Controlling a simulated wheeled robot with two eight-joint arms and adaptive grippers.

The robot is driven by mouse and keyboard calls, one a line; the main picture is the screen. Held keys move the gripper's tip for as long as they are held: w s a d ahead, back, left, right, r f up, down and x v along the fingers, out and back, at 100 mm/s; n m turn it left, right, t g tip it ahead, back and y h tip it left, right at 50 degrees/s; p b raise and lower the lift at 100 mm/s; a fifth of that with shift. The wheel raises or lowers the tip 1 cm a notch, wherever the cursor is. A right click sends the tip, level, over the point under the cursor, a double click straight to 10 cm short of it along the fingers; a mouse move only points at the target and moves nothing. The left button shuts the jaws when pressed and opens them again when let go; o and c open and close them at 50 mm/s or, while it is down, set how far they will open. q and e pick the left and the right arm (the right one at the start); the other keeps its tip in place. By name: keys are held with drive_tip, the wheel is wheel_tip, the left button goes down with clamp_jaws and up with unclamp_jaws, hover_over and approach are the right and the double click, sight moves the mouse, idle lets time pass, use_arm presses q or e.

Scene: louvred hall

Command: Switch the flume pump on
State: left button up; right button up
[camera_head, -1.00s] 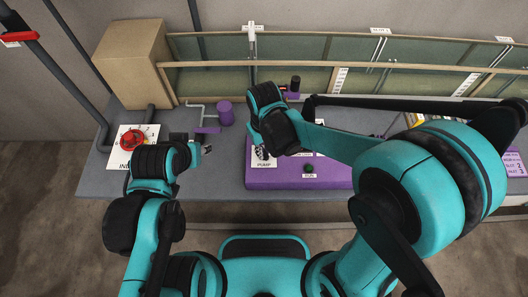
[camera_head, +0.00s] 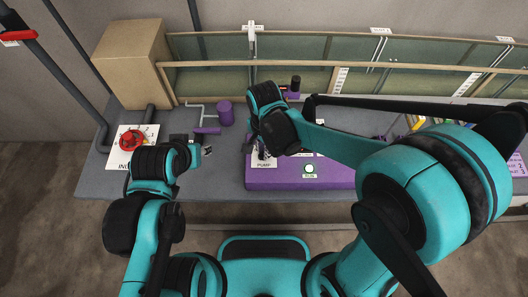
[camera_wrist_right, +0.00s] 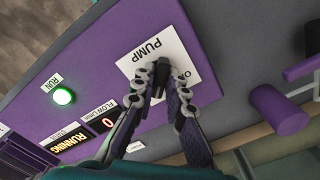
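The purple pump panel (camera_head: 300,178) stands on the grey bench. Its white PUMP plate (camera_wrist_right: 147,50) has a black switch (camera_wrist_right: 160,73), with the letters ON to its right in the right wrist view. My right gripper (camera_wrist_right: 160,88) has its fingers on both sides of this switch and looks shut on it. The switch's exact angle is partly hidden by the fingers. The RUN lamp (camera_head: 310,169) glows green, also in the right wrist view (camera_wrist_right: 63,96). The status display (camera_wrist_right: 70,143) reads RUNNING; the flow display (camera_wrist_right: 107,122) reads 0. My left gripper (camera_head: 202,148) is over the bench, its opening unclear.
A red handwheel (camera_head: 131,140) on a white plate is at the left of the bench. A cardboard-coloured box (camera_head: 136,58) stands behind it. A purple cylinder (camera_head: 226,113) is near the middle. The glass-sided flume (camera_head: 330,77) runs along the back.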

drive_tip(key=o, duration=0.3)
drive_tip(key=shift+o, duration=0.2)
wheel_tip(320, 180, up, 7)
drive_tip(key=p, duration=0.5)
drive_tip(key=shift+r+p, duration=0.1)
drive_tip(key=shift+p, duration=0.3)
wheel_tip(320, 180, up, 12)
